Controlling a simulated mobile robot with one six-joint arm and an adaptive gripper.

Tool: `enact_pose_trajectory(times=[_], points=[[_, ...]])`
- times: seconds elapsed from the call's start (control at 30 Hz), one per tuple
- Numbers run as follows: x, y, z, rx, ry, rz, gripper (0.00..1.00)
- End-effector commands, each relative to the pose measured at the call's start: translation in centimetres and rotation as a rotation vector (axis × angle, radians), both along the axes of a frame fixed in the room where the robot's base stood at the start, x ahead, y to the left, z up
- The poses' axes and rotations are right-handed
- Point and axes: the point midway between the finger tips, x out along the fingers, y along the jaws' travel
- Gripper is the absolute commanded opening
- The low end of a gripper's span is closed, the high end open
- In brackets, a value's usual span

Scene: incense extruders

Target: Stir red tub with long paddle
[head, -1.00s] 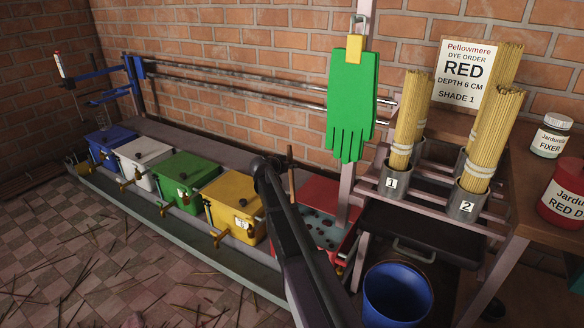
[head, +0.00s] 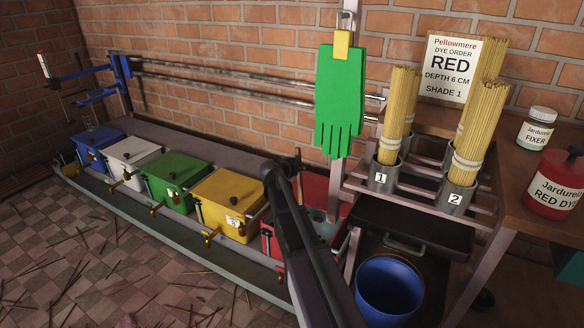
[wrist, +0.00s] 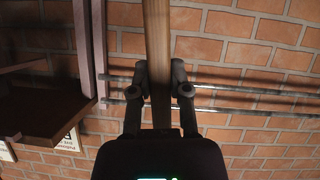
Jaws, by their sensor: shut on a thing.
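The red tub (head: 269,243) stands at the right end of the row of tubs, with a red panel raised at its back. My arm hides much of it. My gripper (wrist: 158,82) is shut on an upright wooden shaft, seen in the wrist view (wrist: 157,30), which I take to be the long paddle. In the head view a short piece of this shaft (head: 298,157) shows above my arm, close to the tub. The paddle's lower end is hidden, so I cannot tell how deep it sits or whether it touches the tub.
The yellow tub (head: 228,207) stands left of the red one, with green (head: 174,182), white and blue tubs beyond. A green glove (head: 340,95) hangs on a post behind. A blue bucket (head: 390,290) and a rack of stick bundles (head: 402,110) stand right. The sign reads RED.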

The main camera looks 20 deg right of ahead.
Motion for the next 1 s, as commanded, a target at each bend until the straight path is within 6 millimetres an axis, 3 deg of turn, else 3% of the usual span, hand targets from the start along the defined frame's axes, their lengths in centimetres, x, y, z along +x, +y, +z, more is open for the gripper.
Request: enact_pose_trajectory(times=[0.6,1.0], points=[[-4.8,-3.6,0.0,0.000,0.000,-0.001,0.00],[-5.0,-3.8,0.0,-0.001,0.001,0.000,0.00]])
